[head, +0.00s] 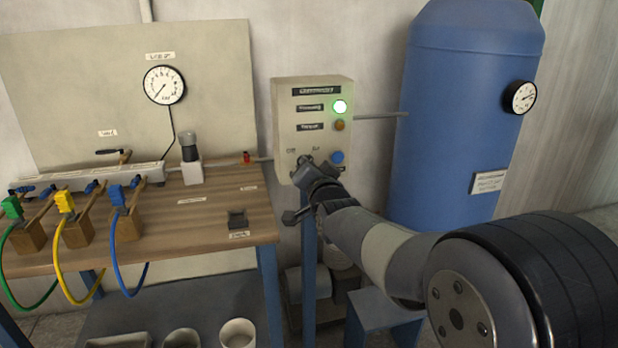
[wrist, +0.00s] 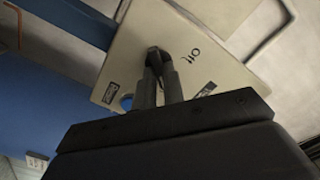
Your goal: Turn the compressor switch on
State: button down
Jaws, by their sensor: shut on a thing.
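The compressor control box (head: 283,130) is a beige panel on a blue post at the centre of the head view. My gripper (head: 311,168) reaches the lower left of the panel. In the wrist view its two fingers (wrist: 159,68) are shut on the dark compressor switch, which they mostly hide. An "Off" label (wrist: 190,52) shows beside the fingertips. The switch's exact angle cannot be told.
A blue tank (head: 455,130) with a gauge (head: 519,97) stands right of the box. A wooden bench (head: 205,222) on the left holds a white manifold (head: 95,177) and coloured hoses. A round gauge (head: 164,85) hangs on the backboard.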

jog(key=shift+m, duration=0.6)
jog(key=c, duration=1.5)
grip_release()
jog(key=v, duration=1)
jog(key=shift+s+d+b, duration=0.15)
jog(key=shift+s+b, duration=0.2)
jog(key=shift+w, duration=0.1)
